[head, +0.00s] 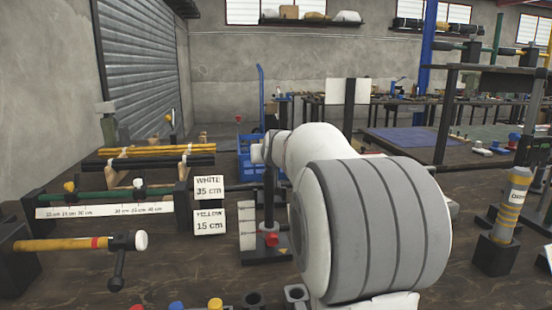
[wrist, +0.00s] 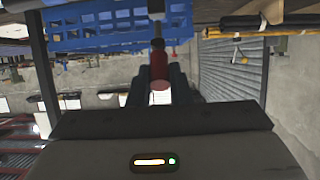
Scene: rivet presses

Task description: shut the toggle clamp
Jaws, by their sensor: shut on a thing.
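In the wrist view, my gripper (wrist: 160,88) has both dark fingers closed around a red handle (wrist: 159,62). The handle's rounded end points toward the camera. A dark rod (wrist: 157,30) runs from the handle away from my gripper; I take these as the toggle clamp's lever. The clamp's body is not clear in the wrist view. In the head view, my large white and grey arm fills the middle and hides my gripper and the held handle. A red knob (head: 271,240) shows low, left of my arm; I cannot tell whether it belongs to the clamp.
A blue crate (wrist: 95,25) lies beyond the rod in the wrist view. In the head view, a sign (head: 209,187) reads white 35 cm. A ruler rack (head: 105,211) and a yellow bar (head: 65,244) stand left. A striped post (head: 512,205) stands right.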

